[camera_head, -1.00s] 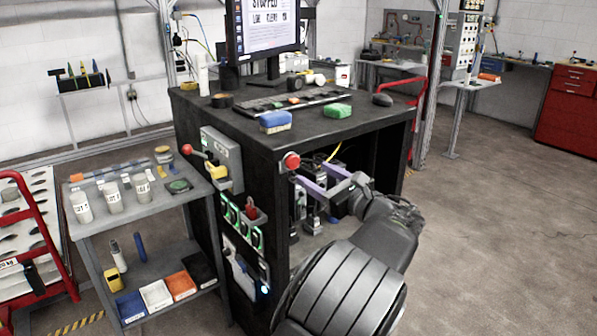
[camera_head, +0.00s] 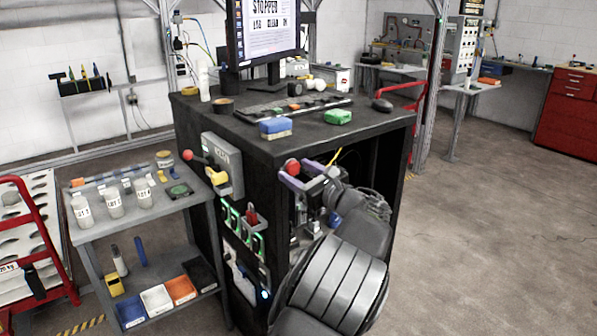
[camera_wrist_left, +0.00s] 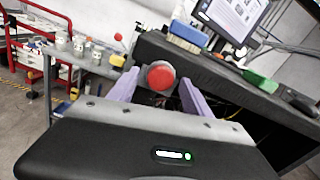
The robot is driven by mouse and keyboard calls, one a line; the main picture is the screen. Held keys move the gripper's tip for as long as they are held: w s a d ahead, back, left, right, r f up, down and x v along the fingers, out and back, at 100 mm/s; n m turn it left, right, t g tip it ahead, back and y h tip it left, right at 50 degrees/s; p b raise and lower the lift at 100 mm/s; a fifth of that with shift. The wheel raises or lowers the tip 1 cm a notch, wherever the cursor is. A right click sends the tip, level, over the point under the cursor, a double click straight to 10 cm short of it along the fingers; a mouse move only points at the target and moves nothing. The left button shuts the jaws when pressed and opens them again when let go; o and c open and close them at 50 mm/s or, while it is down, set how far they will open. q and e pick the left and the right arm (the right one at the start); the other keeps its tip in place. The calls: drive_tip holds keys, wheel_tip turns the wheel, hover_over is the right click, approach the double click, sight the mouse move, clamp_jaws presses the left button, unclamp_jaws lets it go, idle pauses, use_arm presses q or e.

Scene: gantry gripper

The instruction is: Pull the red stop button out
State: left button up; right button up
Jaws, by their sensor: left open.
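The red stop button (camera_head: 292,166) is a round red knob near the top front corner of the black cabinet (camera_head: 330,135). My left gripper (camera_head: 295,171) is open, its two purple fingers reaching to the button. In the left wrist view the red button (camera_wrist_left: 160,76) shows face-on between the open fingers, with a gap visible on each side. Whether the fingertips reach past its rim I cannot tell. The button's mount is mostly hidden behind it. My right gripper is not in view.
A grey box with a red-knobbed lever (camera_head: 222,160) is on the cabinet's left face, above a red padlock-like item (camera_head: 251,214). A grey shelf cart (camera_head: 140,215) stands left. Floor at right is clear.

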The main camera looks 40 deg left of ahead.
use_arm(q)
clamp_jaws()
idle(0.7)
idle(0.7)
drive_tip(key=shift+s+d+r+p, duration=0.1)
drive_tip(key=shift+d+p, duration=0.3)
drive_tip(key=shift+d, duration=0.1)
unclamp_jaws()
